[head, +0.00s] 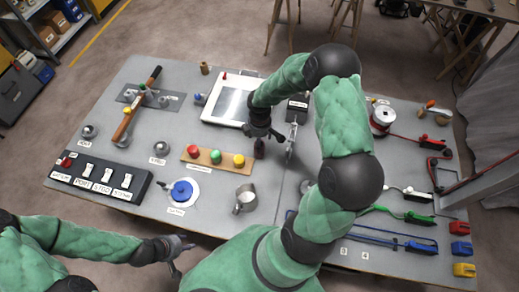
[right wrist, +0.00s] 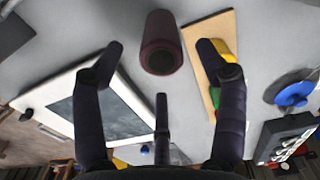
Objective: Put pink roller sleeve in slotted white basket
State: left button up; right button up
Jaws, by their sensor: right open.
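A dark maroon cylinder (right wrist: 160,45) stands on the grey table in the right wrist view, between my right gripper's fingertips and a little beyond them. It also shows in the head view (head: 259,149). It is the nearest match to the pink roller sleeve, but it looks darker than pink. My right gripper (head: 264,133) is open and empty just behind the cylinder in the head view. My left gripper (head: 183,254) is open and empty, off the table's near edge at lower left. I cannot make out a slotted white basket in either view; my right arm hides part of the table.
A white-framed panel (head: 208,107) lies behind the cylinder. A wooden board (head: 206,156) with coloured buttons is to its left, a metal mug (head: 245,198) in front. A cable reel (head: 383,119) and cables lie at right. Bare table shows around the cylinder.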

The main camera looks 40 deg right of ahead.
jog(key=shift+f+b, duration=0.35)
jog(key=shift+f, duration=2.3)
jog(key=shift+s+r, duration=0.1)
jog(key=c, duration=1.3)
